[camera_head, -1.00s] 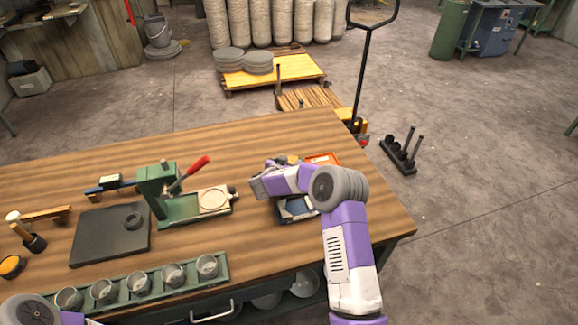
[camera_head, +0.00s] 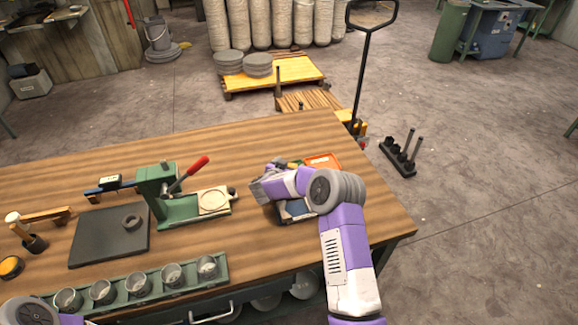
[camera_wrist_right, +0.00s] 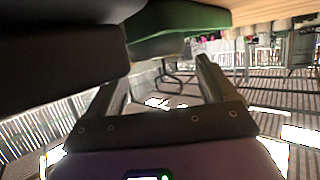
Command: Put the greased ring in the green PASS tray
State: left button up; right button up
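A dark ring (camera_head: 131,222) lies on the black mat (camera_head: 95,245) at the left of the bench; I cannot tell if it is greased. My right gripper (camera_head: 258,188) is over the bench, right of the green press and far from the ring. In the right wrist view its two fingers (camera_wrist_right: 162,85) stand apart with nothing seen between them. A dark block and a green shape (camera_wrist_right: 180,22) show beyond them.
The green lever press (camera_head: 160,190) with a red handle stands between mat and right arm. An orange tray (camera_head: 324,159) and a blue-grey tray (camera_head: 297,212) lie beside my right arm. A green rack (camera_head: 220,282) of several cups runs along the front edge.

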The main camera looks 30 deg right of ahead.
jog(key=shift+s+f, duration=0.25)
jog(key=shift+f, duration=0.55)
jog(key=shift+w+r, duration=0.1)
jog(key=shift+r, duration=0.35)
jog(key=p+v, duration=0.1)
jog(key=v, duration=1.1)
jog(key=shift+w+r+p, duration=0.2)
jog(key=shift+r+p, duration=0.1)
jog(key=shift+r, duration=0.1)
